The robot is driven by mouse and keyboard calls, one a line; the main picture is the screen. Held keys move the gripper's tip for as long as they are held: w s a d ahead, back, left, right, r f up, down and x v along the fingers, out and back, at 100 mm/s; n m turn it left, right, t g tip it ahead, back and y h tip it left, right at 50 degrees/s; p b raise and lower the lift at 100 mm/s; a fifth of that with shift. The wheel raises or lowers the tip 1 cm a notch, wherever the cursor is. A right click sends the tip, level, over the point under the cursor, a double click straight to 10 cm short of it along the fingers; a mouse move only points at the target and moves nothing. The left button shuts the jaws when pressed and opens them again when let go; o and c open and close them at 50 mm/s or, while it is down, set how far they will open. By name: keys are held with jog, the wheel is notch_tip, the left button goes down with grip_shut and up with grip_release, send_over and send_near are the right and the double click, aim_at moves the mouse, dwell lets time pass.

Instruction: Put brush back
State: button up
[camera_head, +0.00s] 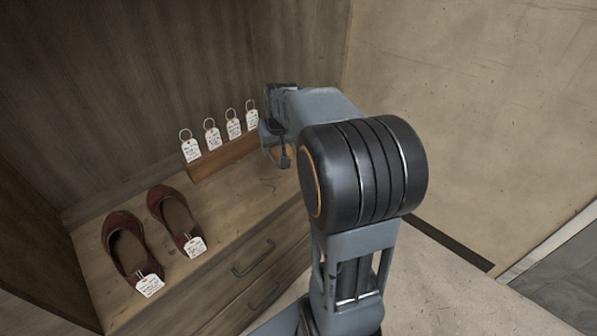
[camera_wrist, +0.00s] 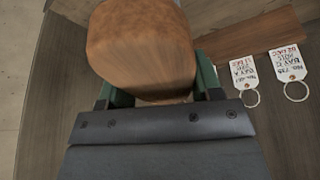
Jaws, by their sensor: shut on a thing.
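The brush (camera_wrist: 145,45) shows in the wrist view as a rounded brown wooden block; I see no bristles. My gripper (camera_wrist: 160,88) is shut on it, with a green finger on each side. In the head view my gripper (camera_head: 277,145) is at the far right end of the wooden tag rack, mostly hidden behind my arm. I cannot tell whether the brush touches the surface beneath it.
A wooden rack (camera_head: 222,158) holds several white tags on rings along the back of the wooden cabinet top (camera_head: 235,205). Two dark red shoes (camera_head: 128,245) with tags stand at the left. Drawer handles (camera_head: 253,260) are on the front. Cabinet top between shoes and rack is clear.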

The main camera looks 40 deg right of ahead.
jog(key=shift+d+f, duration=0.3)
jog(key=shift+f, duration=0.05)
jog(key=w+d+f, duration=0.2)
jog(key=d+f, duration=0.1)
jog(key=w+d+f, duration=0.2)
jog(key=d+f, duration=0.1)
jog(key=d, duration=0.1)
jog(key=w+d+f, duration=0.3)
jog(key=d, duration=0.1)
jog(key=shift+w+b, duration=0.1)
jog(key=shift+b, duration=0.25)
jog(key=shift+w+d+f, duration=0.15)
jog(key=shift+d+f, duration=0.05)
jog(key=shift+f, duration=1.75)
jog(key=shift+f+b, duration=0.1)
jog(key=shift+b, duration=0.2)
jog(key=o, duration=1.3)
jog(key=shift+o, duration=0.2)
